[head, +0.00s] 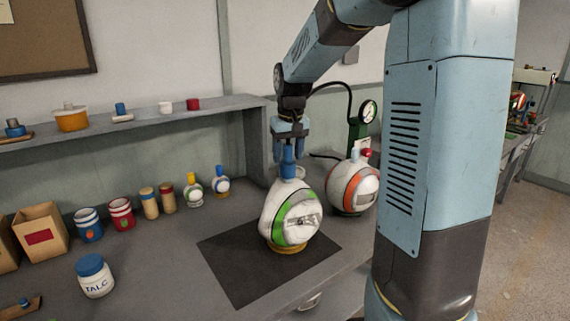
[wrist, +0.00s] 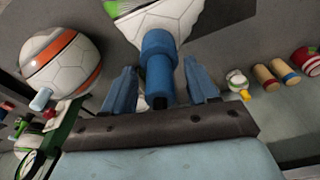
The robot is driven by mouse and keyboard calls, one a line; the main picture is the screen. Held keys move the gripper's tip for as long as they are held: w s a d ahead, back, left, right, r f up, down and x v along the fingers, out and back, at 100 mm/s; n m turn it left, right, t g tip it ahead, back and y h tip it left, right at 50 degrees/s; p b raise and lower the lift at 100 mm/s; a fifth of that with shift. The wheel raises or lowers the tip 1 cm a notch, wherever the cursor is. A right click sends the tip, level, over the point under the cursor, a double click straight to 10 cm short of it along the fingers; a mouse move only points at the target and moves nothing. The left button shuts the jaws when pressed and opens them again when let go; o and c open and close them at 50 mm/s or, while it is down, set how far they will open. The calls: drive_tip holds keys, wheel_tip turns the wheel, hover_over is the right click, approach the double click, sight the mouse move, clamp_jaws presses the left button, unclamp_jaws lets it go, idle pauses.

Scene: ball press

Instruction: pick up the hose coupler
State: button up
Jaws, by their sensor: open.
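The blue stepped cylinder, which looks like the hose coupler (head: 288,165), stands upright at the top of the white and green ball (head: 291,213). In the wrist view the coupler (wrist: 158,62) lies between the two blue fingers of my gripper (wrist: 160,72), with a gap on each side. My gripper (head: 289,146) is open and points down from above at the coupler. The ball sits on a yellowish ring on a dark mat (head: 230,270). The join between coupler and ball is partly hidden.
A white and orange ball (head: 353,187) stands close by on the right, near a green pump with a gauge (head: 368,111) and a black hose. Small jars and bottles line the back left, with a talc jar (head: 94,276) in front. A shelf (head: 180,119) runs behind.

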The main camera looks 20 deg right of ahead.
drive_tip(key=shift+f, duration=0.1)
drive_tip(key=c, duration=0.9)
